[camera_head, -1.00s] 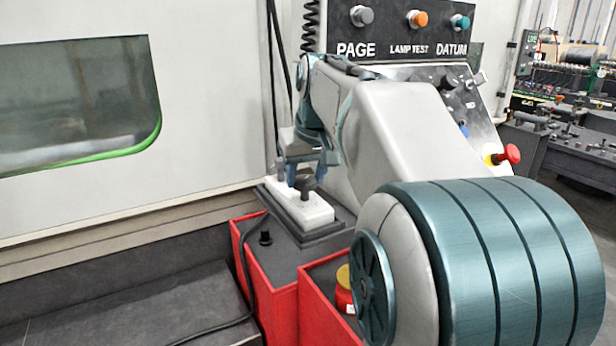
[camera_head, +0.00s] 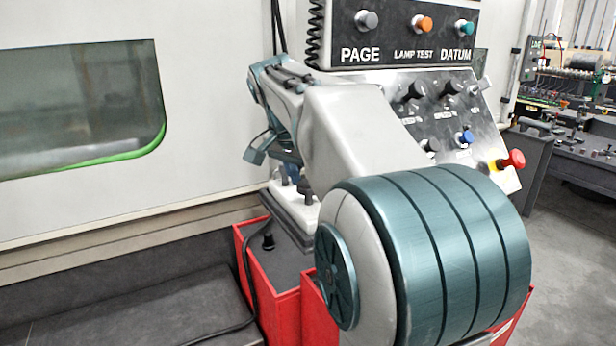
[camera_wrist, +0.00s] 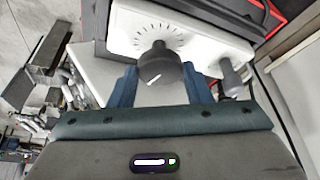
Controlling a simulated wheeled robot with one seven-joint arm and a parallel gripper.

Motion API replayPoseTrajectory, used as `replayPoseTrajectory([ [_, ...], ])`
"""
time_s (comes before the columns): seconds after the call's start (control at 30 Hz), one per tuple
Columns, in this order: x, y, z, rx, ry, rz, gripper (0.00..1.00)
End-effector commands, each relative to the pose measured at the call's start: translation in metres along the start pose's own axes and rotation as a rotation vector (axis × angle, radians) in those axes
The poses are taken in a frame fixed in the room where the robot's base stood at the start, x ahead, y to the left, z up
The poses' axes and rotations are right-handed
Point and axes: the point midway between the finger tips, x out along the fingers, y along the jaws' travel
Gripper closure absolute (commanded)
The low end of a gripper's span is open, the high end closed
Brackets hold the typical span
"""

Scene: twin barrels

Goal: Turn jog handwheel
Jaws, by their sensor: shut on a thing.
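The jog handwheel is a black round knob (camera_wrist: 158,66) with a white pointer line, on a white box (camera_wrist: 205,45) marked with a ring of dial ticks. In the wrist view my gripper (camera_wrist: 160,80) has its blue fingers on either side of the knob and is shut on it. The pointer line faces down-left. A grey post (camera_wrist: 231,75) stands beside it at the box's right end. In the head view the white box (camera_head: 302,211) shows partly behind my arm. The fingers and knob are mostly hidden there.
The box rests on a dark plate over a red-sided cabinet (camera_head: 272,312). A control panel (camera_head: 445,115) with knobs and a red button (camera_head: 512,160) stands behind my arm. A black cable (camera_head: 247,285) hangs at the left. A machine door with a window (camera_head: 80,105) is beyond.

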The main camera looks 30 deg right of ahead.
Motion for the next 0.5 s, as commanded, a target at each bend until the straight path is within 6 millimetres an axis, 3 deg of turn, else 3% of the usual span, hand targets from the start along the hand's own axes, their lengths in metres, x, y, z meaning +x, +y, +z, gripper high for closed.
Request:
replayPoseTrajectory([
  [0.5,-0.0006,-0.0048,-0.0016,0.43,0.0,0.178,0.79],
])
